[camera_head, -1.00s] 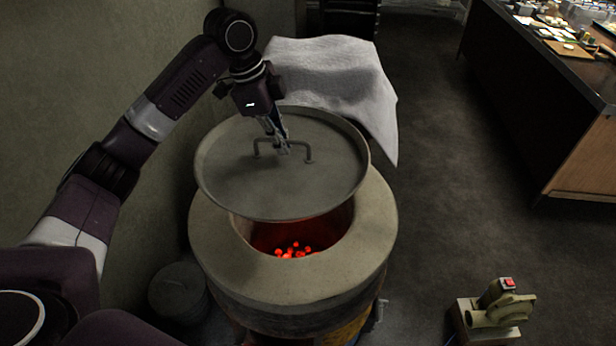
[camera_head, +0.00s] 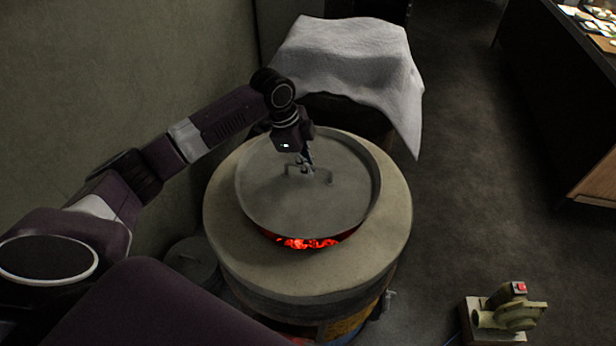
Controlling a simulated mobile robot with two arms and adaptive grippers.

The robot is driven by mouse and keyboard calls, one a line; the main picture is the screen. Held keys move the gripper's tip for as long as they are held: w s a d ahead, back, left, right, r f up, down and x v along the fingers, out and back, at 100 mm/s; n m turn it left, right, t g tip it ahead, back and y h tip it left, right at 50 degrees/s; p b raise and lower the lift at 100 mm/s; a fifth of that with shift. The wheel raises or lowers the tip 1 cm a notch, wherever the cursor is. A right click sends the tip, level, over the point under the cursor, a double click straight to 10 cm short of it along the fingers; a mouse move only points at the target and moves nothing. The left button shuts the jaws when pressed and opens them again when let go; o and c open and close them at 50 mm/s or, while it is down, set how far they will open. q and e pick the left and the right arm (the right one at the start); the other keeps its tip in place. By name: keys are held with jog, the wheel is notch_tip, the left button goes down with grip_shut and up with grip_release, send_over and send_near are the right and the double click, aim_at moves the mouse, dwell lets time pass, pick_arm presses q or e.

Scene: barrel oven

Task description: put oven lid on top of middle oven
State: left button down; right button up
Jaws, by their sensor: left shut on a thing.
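The oven lid (camera_head: 300,205) is a round grey metal pan-like disc with a raised rim and a bar handle (camera_head: 322,175) in its middle. My left gripper (camera_head: 304,166) is shut on that handle from above. The middle oven (camera_head: 235,235) is a round, pale stone-like barrel with a wide top ring. The lid covers most of its opening. Glowing red coals (camera_head: 306,243) show in a narrow gap at the near edge of the lid. I cannot tell whether the lid touches the oven ring. My right gripper is not in view.
A white cloth (camera_head: 350,60) drapes over something behind the oven. A small blower with a red switch (camera_head: 510,310) stands on the floor at lower right. A dark counter (camera_head: 560,100) is at upper right. A wall (camera_head: 120,90) runs close on the left.

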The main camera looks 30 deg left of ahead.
aim_at(308, 180)
pick_arm(q)
jog(key=shift+f, duration=0.45)
jog(key=shift+f+p, duration=0.35)
jog(key=shift+f, duration=1.65)
jog(key=c, duration=2.2)
grip_release()
jog(key=shift+f, duration=0.15)
jog(key=shift+o, duration=0.6)
jog(key=shift+s, duration=0.1)
jog(key=b+v, duration=0.1)
jog(key=v, duration=1.1)
jog(key=shift+b, duration=0.4)
